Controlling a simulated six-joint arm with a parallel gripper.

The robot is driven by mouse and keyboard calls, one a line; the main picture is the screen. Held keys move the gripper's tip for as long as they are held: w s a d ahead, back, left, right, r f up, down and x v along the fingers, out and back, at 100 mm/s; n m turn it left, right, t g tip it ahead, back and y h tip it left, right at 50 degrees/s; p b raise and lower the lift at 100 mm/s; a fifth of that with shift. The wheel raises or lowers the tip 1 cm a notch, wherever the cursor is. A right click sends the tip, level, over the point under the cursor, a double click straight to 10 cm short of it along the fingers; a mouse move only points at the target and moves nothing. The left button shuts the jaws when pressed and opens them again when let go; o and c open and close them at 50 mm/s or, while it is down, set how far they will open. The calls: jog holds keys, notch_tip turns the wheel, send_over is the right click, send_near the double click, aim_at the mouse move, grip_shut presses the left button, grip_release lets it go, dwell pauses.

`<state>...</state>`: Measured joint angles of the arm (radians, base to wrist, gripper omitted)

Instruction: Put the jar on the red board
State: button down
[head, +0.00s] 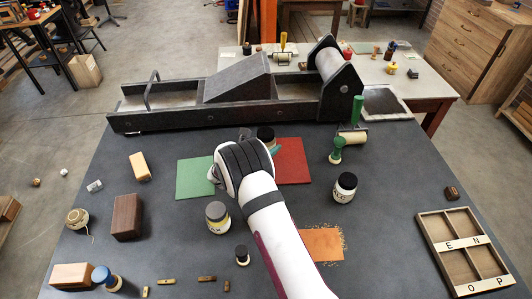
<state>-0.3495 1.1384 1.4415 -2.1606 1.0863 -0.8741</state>
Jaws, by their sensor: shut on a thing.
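My gripper (268,146) is mostly hidden behind my own white and dark wrist. It is shut on a jar (266,133) with a dark lid, whose upper part shows just beyond the wrist. The red board (293,163) lies flat on the dark table, right of my wrist, its left part covered by my arm. The held jar is at the red board's upper left edge in the picture. I cannot tell whether it is above the board or touches anything.
A green board (194,179) lies left of my wrist, an orange board (322,244) nearer. A green-handled tool (337,151) stands right of the red board. A long press (235,100) crosses behind.

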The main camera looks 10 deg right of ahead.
notch_tip(320, 180, down, 4)
jog(key=shift+r, duration=0.25)
jog(key=shift+f, duration=0.1)
